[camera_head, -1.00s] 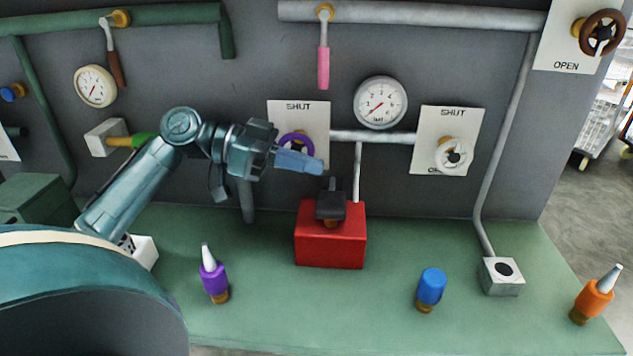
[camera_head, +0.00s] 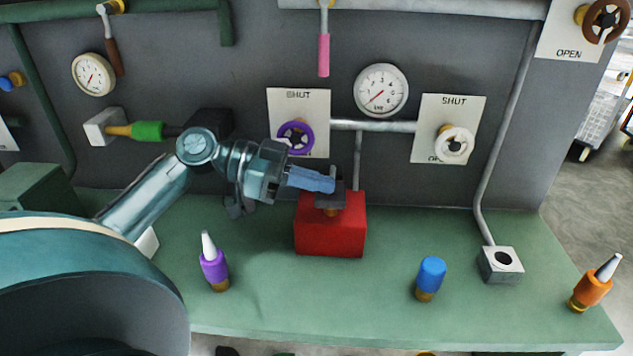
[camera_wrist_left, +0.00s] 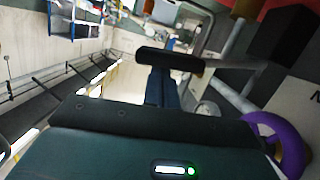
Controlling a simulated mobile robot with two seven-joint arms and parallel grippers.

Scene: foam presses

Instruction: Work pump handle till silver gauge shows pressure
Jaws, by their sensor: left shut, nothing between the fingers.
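The pump is a red box (camera_head: 330,230) on the green bench, with a dark handle block (camera_head: 328,199) at its top. My left gripper (camera_head: 326,183) is shut, its blue fingers at the upper left of the handle block. I cannot tell whether they touch it. In the left wrist view, the blue fingers (camera_wrist_left: 161,88) reach toward a dark bar (camera_wrist_left: 170,60), which hides their tips. The silver-rimmed gauge (camera_head: 381,90) is on the wall above the pump, its needle pointing to the lower left, near the low end. My right gripper is not in view.
A purple valve wheel (camera_head: 296,137) and a white valve wheel (camera_head: 455,145) flank the gauge's pipe. A cream gauge (camera_head: 93,75) is at the upper left. A purple bottle (camera_head: 214,265) and a blue-capped bottle (camera_head: 430,278) stand on the bench. Bench between pump and blue cap is clear.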

